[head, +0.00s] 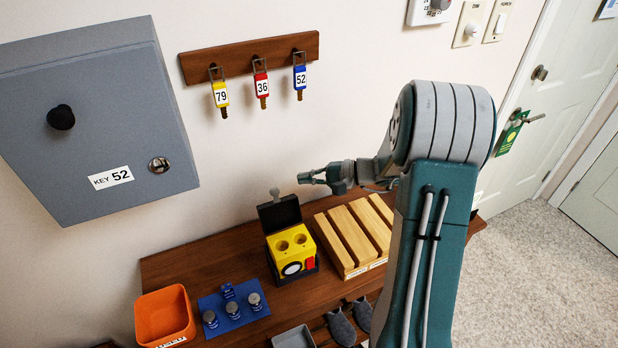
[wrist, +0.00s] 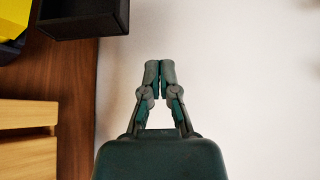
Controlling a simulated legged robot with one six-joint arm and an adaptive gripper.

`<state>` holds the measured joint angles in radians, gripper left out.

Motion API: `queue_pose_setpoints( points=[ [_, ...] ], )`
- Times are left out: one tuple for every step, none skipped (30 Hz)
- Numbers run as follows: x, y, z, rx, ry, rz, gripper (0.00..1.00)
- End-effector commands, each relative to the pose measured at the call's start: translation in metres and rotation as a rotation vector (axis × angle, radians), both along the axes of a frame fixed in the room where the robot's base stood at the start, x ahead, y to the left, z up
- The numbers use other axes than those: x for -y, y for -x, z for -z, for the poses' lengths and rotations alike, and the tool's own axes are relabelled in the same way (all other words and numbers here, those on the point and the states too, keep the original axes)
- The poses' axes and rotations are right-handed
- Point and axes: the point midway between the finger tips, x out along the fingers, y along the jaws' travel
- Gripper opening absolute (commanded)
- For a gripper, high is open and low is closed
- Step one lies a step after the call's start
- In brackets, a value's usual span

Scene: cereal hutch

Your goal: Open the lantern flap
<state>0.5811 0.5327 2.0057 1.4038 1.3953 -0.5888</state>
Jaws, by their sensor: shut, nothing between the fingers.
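The yellow lantern (head: 291,246) stands on the brown shelf in the head view. Its black flap (head: 279,213) is raised upright at the back, with a pale knob (head: 274,192) on top. Two round holes show in the lantern's open top. My gripper (head: 304,178) is shut and empty, a little above and to the right of the flap, apart from it. In the wrist view, the shut fingertips (wrist: 160,66) are over bare wall. Part of the black flap (wrist: 80,20) and a yellow corner of the lantern (wrist: 12,25) show at the upper left.
A slatted wooden rack (head: 350,236) stands right of the lantern. An orange bin (head: 165,314) and a blue mat (head: 240,316) with several grey-topped pieces are at left. A grey key cabinet (head: 95,115) and a key rack (head: 240,60) hang on the wall.

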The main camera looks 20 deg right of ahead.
Motion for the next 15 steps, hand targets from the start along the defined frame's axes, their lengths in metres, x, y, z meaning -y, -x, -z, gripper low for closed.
queue_pose_setpoints(
  points=[
    [-0.010,-0.005,0.003,-0.001,-0.001,-0.005,0.00],
    [-0.015,-0.008,0.004,-0.002,0.001,-0.005,0.00],
    [-0.021,-0.011,0.006,-0.002,0.001,-0.005,0.00],
    [-0.026,-0.014,0.007,-0.001,0.001,-0.006,0.00],
    [-0.031,-0.017,0.008,0.000,0.000,-0.005,0.00],
    [-0.037,-0.021,0.010,-0.001,0.002,-0.005,0.00],
    [-0.042,-0.024,0.012,-0.001,0.001,-0.006,0.00],
    [-0.046,-0.026,0.013,-0.001,0.001,-0.005,0.00],
    [-0.053,-0.030,0.015,-0.001,0.001,-0.006,0.00],
    [-0.057,-0.033,0.016,-0.002,0.001,-0.005,0.00],
    [-0.058,-0.031,0.014,0.000,0.002,-0.002,0.00],
    [-0.058,-0.023,0.010,0.001,0.002,0.000,0.00],
    [-0.059,-0.018,0.008,0.000,0.002,0.001,0.00],
    [-0.060,-0.014,0.006,0.001,0.003,0.001,0.00],
    [-0.061,-0.010,0.004,0.001,0.003,0.001,0.00]
  ],
)
